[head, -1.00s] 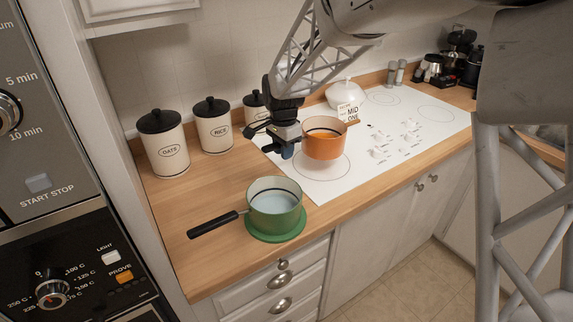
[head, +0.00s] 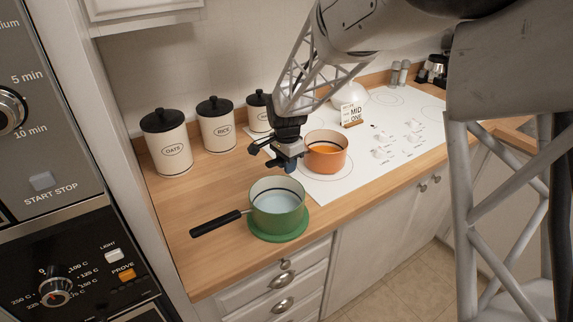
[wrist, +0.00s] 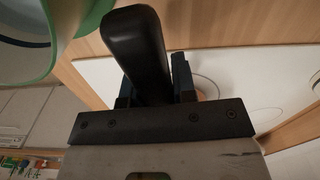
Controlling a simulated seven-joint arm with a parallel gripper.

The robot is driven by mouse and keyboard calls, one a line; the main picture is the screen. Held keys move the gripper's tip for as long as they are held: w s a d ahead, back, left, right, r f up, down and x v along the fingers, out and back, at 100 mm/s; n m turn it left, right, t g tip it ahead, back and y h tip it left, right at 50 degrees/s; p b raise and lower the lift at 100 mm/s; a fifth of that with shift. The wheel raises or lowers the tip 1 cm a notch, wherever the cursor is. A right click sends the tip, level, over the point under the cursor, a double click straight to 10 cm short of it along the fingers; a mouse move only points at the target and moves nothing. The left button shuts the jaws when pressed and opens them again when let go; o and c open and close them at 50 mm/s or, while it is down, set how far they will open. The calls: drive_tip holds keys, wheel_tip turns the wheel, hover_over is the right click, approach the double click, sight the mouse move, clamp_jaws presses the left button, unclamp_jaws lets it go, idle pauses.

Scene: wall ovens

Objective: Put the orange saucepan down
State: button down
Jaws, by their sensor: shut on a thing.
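The orange saucepan (head: 326,158) is upright over the front left ring of the white hob (head: 375,165). I cannot tell whether its base touches the hob. My gripper (head: 290,162) is at the left side of the pan, shut on its handle. In the wrist view the black handle (wrist: 136,45) runs between the fingers of my gripper (wrist: 153,85). The pan's body is hidden in that view.
A green saucepan (head: 277,203) stands on a green mat (head: 283,236) in front of my gripper, its black handle pointing left. Oats, rice and another canister (head: 166,142) line the wall. A small sign (head: 352,114) stands behind the pan.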

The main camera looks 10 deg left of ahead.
drive_tip(key=shift+f, duration=0.15)
drive_tip(key=c, duration=0.9)
unclamp_jaws()
drive_tip(key=shift+f, duration=0.1)
drive_tip(key=shift+r, duration=0.2)
wheel_tip(320, 180, up, 12)
drive_tip(key=shift+f, duration=0.1)
drive_tip(key=shift+d, duration=0.1)
idle(0.6)
